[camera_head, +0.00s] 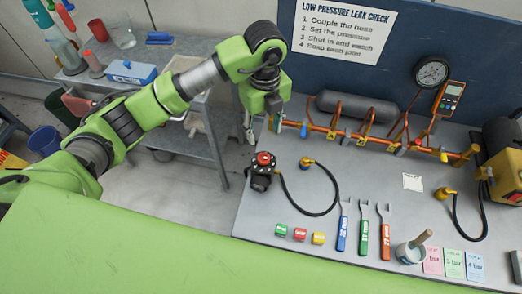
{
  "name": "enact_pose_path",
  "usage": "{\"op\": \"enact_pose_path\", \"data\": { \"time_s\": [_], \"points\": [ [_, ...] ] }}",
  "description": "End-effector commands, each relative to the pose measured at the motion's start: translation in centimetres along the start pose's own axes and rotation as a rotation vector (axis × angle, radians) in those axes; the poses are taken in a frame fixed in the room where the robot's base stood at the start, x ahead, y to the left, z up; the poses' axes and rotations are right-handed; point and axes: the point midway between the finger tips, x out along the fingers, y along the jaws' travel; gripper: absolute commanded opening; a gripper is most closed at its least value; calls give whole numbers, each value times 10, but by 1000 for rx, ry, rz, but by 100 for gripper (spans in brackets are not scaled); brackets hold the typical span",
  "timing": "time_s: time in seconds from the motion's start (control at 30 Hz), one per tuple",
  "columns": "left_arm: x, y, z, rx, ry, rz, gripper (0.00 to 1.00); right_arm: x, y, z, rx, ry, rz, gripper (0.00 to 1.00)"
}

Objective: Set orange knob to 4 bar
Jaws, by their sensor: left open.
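My left arm reaches in from the left, and its gripper (249,130) hangs at the grey bench's left edge. Its fingers are small and partly hidden by the wrist; they look open and empty. A black device with a red-orange knob (264,158) on top stands on the bench, a little below and right of the gripper, apart from it. The knob's setting is too small to read. A round dial gauge (432,73) is at the back right; its reading is not clear. A blue card (475,267) marked 4 bar lies at the front right. My right gripper is not in view.
An orange pipe manifold (385,140) with several valves runs along the bench back, before a grey cylinder (358,108). A black hose (334,190) curves right of the device. Three wrenches (364,229) and a cup (409,254) lie in front. A cart (185,140) stands left.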

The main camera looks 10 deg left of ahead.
Motion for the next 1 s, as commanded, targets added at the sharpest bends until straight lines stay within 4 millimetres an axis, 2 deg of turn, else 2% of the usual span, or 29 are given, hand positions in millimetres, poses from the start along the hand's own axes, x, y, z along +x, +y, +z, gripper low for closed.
{"op": "enact_pose_path", "data": {
  "time_s": [0.4, 0.6, 0.8, 1.0],
  "points": [
    [82, 2, -1, 2, 4, 6, 44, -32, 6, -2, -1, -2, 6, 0],
    [113, 1, 0, 2, 1, 4, 44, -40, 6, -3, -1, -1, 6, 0],
    [127, 1, 0, 5, 0, 1, 44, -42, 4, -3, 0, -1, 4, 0],
    [129, 1, 0, 5, -1, 1, 44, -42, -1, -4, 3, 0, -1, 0]
  ]
}}
